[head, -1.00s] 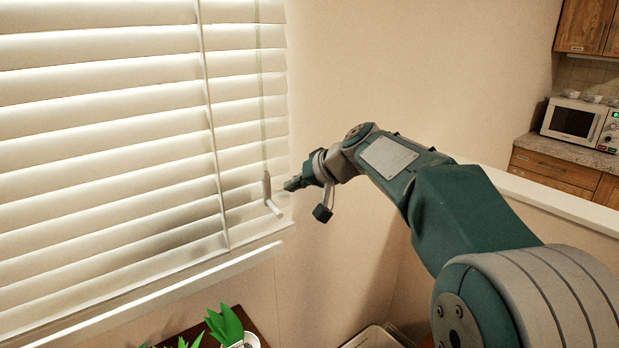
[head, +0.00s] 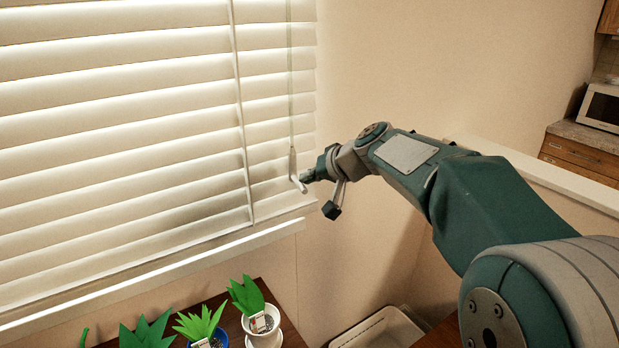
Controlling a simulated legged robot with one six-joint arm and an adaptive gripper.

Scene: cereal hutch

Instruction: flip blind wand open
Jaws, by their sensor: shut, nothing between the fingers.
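The blind wand (head: 293,168) hangs on a thin cord at the right end of the white window blind (head: 120,120). Its lower end is a short white bar that sticks out and tilts down to the right. The blind's slats are tilted, with light between them. My gripper (head: 306,177) is shut and empty, its tip right beside the wand's lower end. I cannot tell whether the tip touches the wand.
Below the window sill (head: 160,271), several potted plants stand on a dark wooden surface, one in a white pot (head: 264,331). A pale tray (head: 380,330) lies low at the bottom. A microwave (head: 601,107) sits on a counter at the far right. The wall right of the blind is bare.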

